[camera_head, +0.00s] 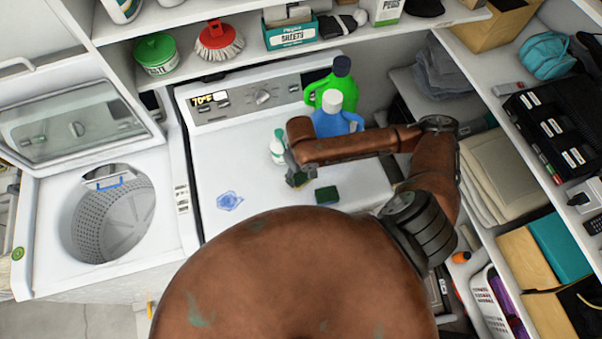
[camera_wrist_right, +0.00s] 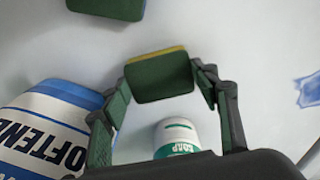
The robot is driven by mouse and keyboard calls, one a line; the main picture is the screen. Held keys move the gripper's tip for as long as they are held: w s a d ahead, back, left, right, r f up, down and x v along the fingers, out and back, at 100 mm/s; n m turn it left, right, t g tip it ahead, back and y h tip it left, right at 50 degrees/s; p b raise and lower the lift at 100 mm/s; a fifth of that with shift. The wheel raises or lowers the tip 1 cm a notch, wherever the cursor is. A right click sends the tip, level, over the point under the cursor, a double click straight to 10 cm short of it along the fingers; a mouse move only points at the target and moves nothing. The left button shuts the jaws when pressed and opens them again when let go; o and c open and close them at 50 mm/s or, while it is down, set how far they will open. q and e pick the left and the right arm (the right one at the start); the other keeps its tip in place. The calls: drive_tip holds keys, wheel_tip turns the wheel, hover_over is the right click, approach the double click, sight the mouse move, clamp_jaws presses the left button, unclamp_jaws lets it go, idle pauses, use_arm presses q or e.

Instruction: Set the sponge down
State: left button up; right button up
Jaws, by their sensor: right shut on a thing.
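My right gripper (camera_head: 297,179) is over the white dryer top (camera_head: 240,150). In the right wrist view its fingers (camera_wrist_right: 165,80) are closed on the sides of a green sponge (camera_wrist_right: 160,80) with a yellow layer along its far edge. Whether this sponge touches the dryer top I cannot tell. A second green sponge (camera_head: 327,195) lies on the dryer top to the right of the gripper, and part of it shows in the right wrist view (camera_wrist_right: 106,8). My left gripper is not in view.
A white soap bottle (camera_head: 277,148) stands close beside the gripper. Blue (camera_head: 337,123) and green (camera_head: 342,85) bottles stand behind my arm. A blue stain (camera_head: 230,201) marks the dryer top at left, with clear surface around it. The open washer (camera_head: 112,225) is farther left.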

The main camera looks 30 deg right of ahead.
drive_tip(key=o, duration=0.7)
drive_tip(key=shift+f, duration=0.1)
